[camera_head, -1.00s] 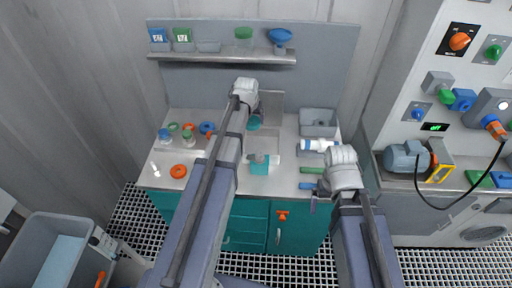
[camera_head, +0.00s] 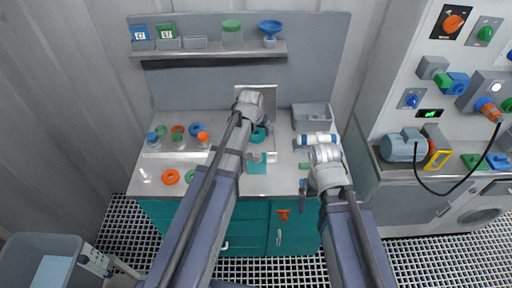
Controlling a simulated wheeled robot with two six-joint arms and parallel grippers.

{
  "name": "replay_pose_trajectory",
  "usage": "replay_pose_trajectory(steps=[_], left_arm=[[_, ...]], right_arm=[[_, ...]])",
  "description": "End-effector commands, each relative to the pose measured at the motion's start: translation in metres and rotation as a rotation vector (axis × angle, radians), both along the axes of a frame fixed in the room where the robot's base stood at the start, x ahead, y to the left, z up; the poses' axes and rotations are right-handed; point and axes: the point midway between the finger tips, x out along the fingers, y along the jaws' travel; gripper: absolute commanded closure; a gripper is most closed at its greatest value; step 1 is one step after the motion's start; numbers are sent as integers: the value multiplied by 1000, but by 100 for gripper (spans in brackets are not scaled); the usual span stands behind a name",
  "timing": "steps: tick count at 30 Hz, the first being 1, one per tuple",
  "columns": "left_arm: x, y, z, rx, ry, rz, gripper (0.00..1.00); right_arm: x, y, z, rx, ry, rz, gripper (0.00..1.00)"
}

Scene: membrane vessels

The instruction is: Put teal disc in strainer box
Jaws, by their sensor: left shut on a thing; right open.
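The teal disc (camera_head: 259,134) shows just below my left wrist, over the middle of the counter. My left gripper (camera_head: 257,126) is shut on it; the fingers are mostly hidden by the wrist. A grey open box (camera_head: 312,117), probably the strainer box, stands at the back right of the counter, apart from the disc; its inside is hard to make out. My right gripper (camera_head: 303,190) is open near the counter's front right edge, partly hidden by its wrist.
A teal block (camera_head: 257,167) sits at mid-counter, partly behind my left arm. A white and blue cylinder (camera_head: 317,139) lies before the grey box. A shelf (camera_head: 210,50) hangs above the back.

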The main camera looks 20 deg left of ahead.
Motion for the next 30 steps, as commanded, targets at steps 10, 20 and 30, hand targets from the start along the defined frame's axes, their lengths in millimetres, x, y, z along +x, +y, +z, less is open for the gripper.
replay_pose_trajectory(steps=[10, 20, 30], left_arm=[[0, 0, -21, 0, 0, 0, 71], [0, 0, -56, 0, 0, 0, 71], [0, 0, -56, 0, 0, 0, 71]], right_arm=[[0, 0, -21, 0, 0, 0, 0], [0, 0, -56, 0, 0, 0, 0], [0, 0, -56, 0, 0, 0, 0]])
